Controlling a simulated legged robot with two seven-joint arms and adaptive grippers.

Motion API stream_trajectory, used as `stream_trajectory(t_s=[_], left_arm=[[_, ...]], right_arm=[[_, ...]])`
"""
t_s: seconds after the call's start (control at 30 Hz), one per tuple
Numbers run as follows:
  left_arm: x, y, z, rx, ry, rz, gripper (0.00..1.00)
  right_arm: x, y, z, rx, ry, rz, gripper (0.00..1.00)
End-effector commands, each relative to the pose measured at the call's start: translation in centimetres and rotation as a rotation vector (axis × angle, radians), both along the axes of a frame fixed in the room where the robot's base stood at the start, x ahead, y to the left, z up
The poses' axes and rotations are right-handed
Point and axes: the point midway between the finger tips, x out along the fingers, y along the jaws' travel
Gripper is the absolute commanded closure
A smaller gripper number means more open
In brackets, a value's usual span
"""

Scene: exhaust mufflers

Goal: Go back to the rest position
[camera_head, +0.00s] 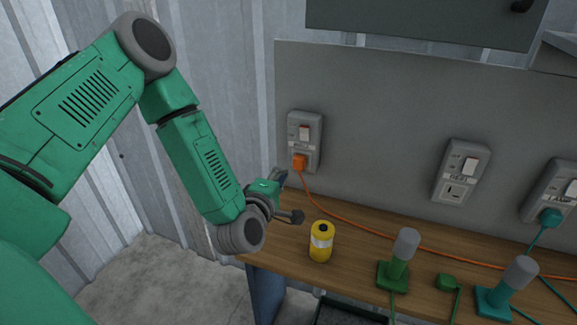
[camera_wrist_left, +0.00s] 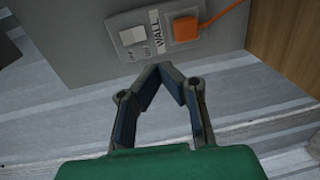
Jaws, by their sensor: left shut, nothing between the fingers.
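My left gripper (camera_head: 281,178) is at the left end of the wooden bench, in front of the grey panel and just below the left wall socket (camera_head: 304,140). In the left wrist view its fingers (camera_wrist_left: 170,70) meet at the tips with nothing between them. The socket (camera_wrist_left: 152,36) lies beyond the fingertips there, with an orange plug (camera_wrist_left: 186,28) in it. The orange plug also shows in the head view (camera_head: 300,162), apart from the gripper. My right gripper is not in view.
A yellow cylinder (camera_head: 321,242) stands on the bench (camera_head: 345,275) near the left gripper. A green tool (camera_head: 394,272), a teal tool (camera_head: 497,299) and a green plug (camera_head: 447,282) are further right. An orange cable (camera_head: 360,225) crosses the bench. Bare floor (camera_head: 150,285) lies left.

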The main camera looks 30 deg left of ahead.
Motion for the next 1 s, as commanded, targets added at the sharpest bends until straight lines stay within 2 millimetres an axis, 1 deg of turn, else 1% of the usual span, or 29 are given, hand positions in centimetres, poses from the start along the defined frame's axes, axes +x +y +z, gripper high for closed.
stream_trajectory(t_s=[0.1,0.2,0.67,0.77,0.87,0.97,1.0], left_arm=[[-0.7,-0.3,-0.1,0.0,-0.001,-0.001,1.0],[-0.9,-0.4,-0.1,0.001,-0.001,-0.001,1.0],[-0.9,-0.2,-0.1,-0.001,-0.001,-0.001,1.0],[-1.1,-0.7,-0.7,0.017,0.024,-0.019,1.0],[-2.1,-2.6,-3.4,0.094,0.131,-0.099,1.0],[-4.6,-5.7,-8.1,0.246,0.319,-0.258,1.0],[-6.2,-6.9,-10.3,0.325,0.41,-0.338,1.0]], right_arm=[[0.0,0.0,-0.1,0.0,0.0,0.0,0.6],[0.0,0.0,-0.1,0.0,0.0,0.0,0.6],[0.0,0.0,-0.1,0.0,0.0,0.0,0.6],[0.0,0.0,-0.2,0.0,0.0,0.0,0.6],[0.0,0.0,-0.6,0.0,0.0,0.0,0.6],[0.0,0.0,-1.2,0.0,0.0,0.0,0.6],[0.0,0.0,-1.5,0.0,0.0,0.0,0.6]])
